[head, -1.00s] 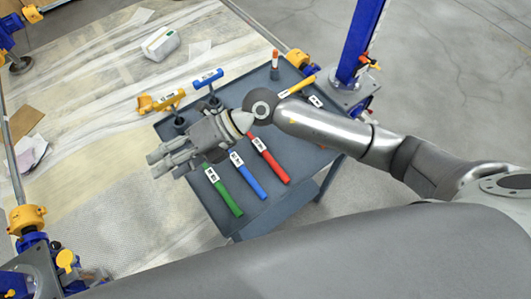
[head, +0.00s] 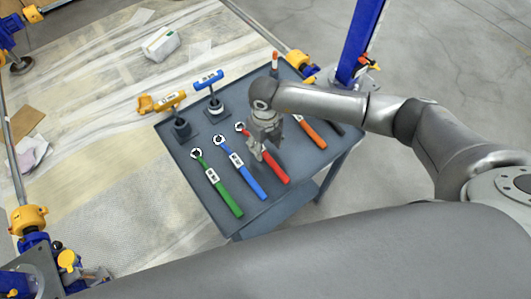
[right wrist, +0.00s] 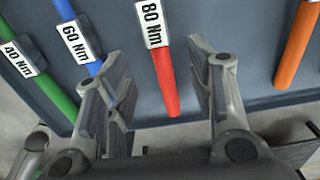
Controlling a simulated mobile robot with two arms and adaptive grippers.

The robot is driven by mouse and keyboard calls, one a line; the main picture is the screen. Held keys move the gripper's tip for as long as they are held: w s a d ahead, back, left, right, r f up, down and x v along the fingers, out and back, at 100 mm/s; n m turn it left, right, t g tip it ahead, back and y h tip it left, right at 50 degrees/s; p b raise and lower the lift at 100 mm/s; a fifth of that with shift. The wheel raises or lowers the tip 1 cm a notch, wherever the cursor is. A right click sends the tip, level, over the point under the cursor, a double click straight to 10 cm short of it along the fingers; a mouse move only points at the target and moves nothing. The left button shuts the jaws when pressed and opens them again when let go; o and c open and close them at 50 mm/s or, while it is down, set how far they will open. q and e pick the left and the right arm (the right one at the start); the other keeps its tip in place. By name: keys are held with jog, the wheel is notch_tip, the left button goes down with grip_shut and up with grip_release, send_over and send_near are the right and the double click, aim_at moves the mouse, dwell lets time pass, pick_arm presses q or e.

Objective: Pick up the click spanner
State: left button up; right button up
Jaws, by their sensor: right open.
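Several click spanners lie side by side on a grey cart top. In the right wrist view the red handle (right wrist: 167,85) lies between the spread fingers (right wrist: 157,62), with nothing gripped. The blue handle (right wrist: 92,66) is partly behind the left finger. My left gripper is not in view.
The grey cart (head: 190,160) also holds a yellow T-handled tool (head: 166,101) and a blue T-handled tool (head: 208,80) at the back. A blue post (head: 362,40) stands beyond the cart's right side. A white container (head: 161,44) sits on the floor sheeting.

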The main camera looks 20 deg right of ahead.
aim_at(266, 153)
jog(key=shift+f+p, duration=0.3)
jog(key=shift+f, duration=0.3)
notch_tip(266, 153, down, 3)
jog(key=shift+s+f+p, duration=0.1)
jog(key=shift+f+p, duration=0.1)
jog(key=shift+p, duration=0.25)
jog(key=shift+f, duration=0.45)
grip_shut()
